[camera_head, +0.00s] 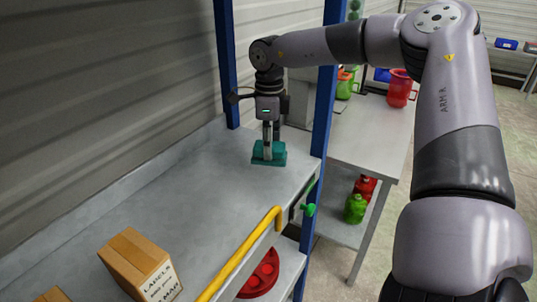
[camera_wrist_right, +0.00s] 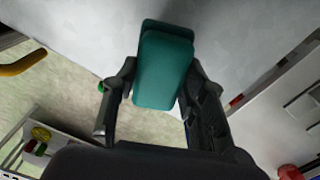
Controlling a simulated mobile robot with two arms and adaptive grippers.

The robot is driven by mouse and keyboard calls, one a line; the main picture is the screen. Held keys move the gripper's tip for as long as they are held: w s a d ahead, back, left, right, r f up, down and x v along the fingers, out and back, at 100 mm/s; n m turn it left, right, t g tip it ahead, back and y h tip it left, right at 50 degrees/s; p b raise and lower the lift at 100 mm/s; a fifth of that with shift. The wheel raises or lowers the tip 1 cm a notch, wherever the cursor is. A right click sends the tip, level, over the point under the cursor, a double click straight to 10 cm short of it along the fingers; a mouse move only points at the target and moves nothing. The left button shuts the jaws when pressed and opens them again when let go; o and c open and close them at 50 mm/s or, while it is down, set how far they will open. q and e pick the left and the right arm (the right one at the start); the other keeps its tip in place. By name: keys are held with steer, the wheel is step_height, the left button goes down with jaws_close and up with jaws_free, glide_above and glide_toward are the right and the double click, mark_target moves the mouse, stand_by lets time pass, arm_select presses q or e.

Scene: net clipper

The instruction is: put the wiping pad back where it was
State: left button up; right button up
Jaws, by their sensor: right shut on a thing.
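The teal wiping pad (camera_head: 269,156) is at the far end of the grey shelf (camera_head: 190,190), close to the blue post. My right gripper (camera_head: 268,150) points down and is shut on the pad's upper part. In the right wrist view the pad (camera_wrist_right: 163,70) sits between the two fingers of the right gripper (camera_wrist_right: 158,92). Whether the pad touches the shelf or hangs just above it, I cannot tell. My left gripper is not in view.
A cardboard box (camera_head: 139,266) stands at the near end of the shelf. A yellow rail (camera_head: 243,256) runs along its front edge. Blue posts (camera_head: 323,100) flank the far end. A side table (camera_head: 375,135) holds a red jug (camera_head: 399,88). The middle of the shelf is clear.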

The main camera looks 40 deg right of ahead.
steer(key=shift+w+f, duration=0.1)
steer(key=shift+f, duration=0.25)
step_height(320, 180, down, 3)
steer(key=shift+r+p, duration=0.1)
steer(key=shift+p, duration=0.55)
steer(key=shift+f, duration=0.25)
steer(key=o, duration=1)
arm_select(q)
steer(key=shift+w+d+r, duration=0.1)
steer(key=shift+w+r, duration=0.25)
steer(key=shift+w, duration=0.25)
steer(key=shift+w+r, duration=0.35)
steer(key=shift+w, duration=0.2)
